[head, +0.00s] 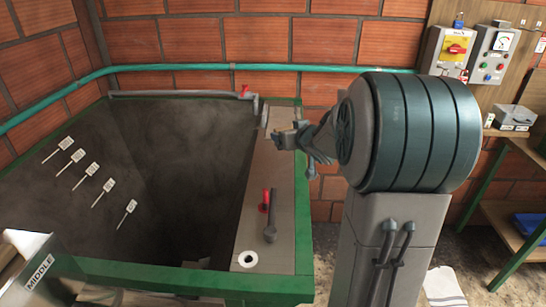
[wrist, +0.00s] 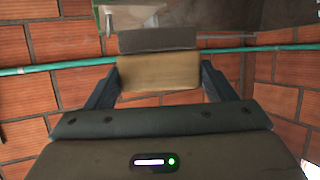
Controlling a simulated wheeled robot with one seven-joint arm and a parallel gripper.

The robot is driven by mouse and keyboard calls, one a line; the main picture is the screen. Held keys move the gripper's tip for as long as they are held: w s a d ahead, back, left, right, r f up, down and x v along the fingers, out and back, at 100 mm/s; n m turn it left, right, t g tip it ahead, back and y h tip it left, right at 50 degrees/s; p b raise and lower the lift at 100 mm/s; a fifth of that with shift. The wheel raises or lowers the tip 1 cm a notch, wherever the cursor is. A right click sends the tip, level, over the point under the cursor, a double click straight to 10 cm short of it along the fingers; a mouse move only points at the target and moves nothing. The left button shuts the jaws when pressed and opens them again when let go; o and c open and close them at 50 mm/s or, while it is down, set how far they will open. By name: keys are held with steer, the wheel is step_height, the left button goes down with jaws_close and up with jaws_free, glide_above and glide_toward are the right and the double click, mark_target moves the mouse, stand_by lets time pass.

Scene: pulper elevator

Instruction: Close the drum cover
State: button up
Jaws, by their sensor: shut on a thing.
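My gripper (head: 281,140) is above the grey strip along the right side of a green-rimmed tank in the head view, pointing left. In the wrist view my gripper (wrist: 160,78) has a finger on each side of a tan block with a grey upper part (wrist: 158,70), and is shut on it. In the head view this piece is too small to tell apart from the fingertips. I cannot tell whether it belongs to the drum cover. No drum cover can be made out for sure in either view.
The deep grey tank (head: 170,140) has a green rim and several small white labels. A red-handled valve (head: 265,200) and a grey lever (head: 271,222) stand on its right strip. Control boxes (head: 470,52) hang at upper right.

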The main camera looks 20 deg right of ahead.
steer(key=w+a+f, duration=0.2)
steer(key=w+a+f+b, duration=0.1)
steer(key=w+a+f, duration=0.1)
steer(key=shift+w+a+f, duration=0.2)
steer(key=shift+w+a, duration=0.15)
steer(key=shift+f, duration=1.95)
steer(key=shift+f, duration=0.1)
steer(key=o, duration=0.5)
steer(key=shift+f, duration=0.15)
steer(key=shift+c, duration=0.2)
steer(key=o, duration=0.4)
steer(key=shift+r, duration=0.2)
